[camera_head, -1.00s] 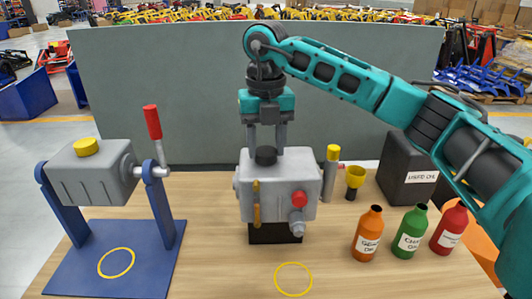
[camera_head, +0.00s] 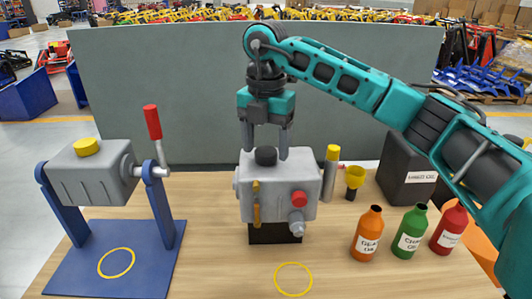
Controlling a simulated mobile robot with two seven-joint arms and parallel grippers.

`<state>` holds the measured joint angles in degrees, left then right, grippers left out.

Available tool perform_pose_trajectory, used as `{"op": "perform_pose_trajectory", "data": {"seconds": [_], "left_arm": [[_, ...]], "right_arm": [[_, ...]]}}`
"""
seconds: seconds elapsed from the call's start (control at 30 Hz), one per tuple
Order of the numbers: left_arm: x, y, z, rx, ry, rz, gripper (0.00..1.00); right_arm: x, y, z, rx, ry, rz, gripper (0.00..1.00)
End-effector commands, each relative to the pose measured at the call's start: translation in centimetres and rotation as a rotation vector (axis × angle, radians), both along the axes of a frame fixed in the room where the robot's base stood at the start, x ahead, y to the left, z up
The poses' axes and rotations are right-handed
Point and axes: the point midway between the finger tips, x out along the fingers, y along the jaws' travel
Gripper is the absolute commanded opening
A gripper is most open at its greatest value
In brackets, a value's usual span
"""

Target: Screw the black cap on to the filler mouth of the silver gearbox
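The silver gearbox (camera_head: 279,191) stands on a dark block in the middle of the table. It has a red knob, a yellow gauge strip and a grey plug on its front. The black cap (camera_head: 265,156) sits upright on top of it, over the filler mouth, which is hidden. My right gripper (camera_head: 266,152) points straight down over the cap, one finger on each side. Gaps show between the fingers and the cap, so it looks open. My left gripper is not in view.
Another grey gearbox (camera_head: 92,172) with a yellow cap and red-handled lever hangs on a blue stand (camera_head: 110,262) at left. Orange (camera_head: 367,236), green (camera_head: 410,234) and red (camera_head: 449,230) bottles, a yellow funnel (camera_head: 354,178) and a black canister (camera_head: 406,176) stand right.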

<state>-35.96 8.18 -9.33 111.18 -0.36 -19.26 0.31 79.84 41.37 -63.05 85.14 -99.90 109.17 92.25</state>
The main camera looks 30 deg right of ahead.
Motion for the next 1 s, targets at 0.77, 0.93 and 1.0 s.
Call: {"op": "perform_pose_trajectory", "data": {"seconds": [0.77, 0.93, 1.0], "left_arm": [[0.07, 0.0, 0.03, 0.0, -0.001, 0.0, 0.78], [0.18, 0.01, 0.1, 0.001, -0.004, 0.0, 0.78], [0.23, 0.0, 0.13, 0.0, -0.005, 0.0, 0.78]], "right_arm": [[-0.01, -0.02, -0.07, -0.002, 0.001, 0.627, 0.72], [-0.01, -0.01, -0.05, -0.002, 0.001, 0.806, 0.72], [0.0, 0.0, -0.05, -0.002, 0.0, 0.842, 0.72]]}}
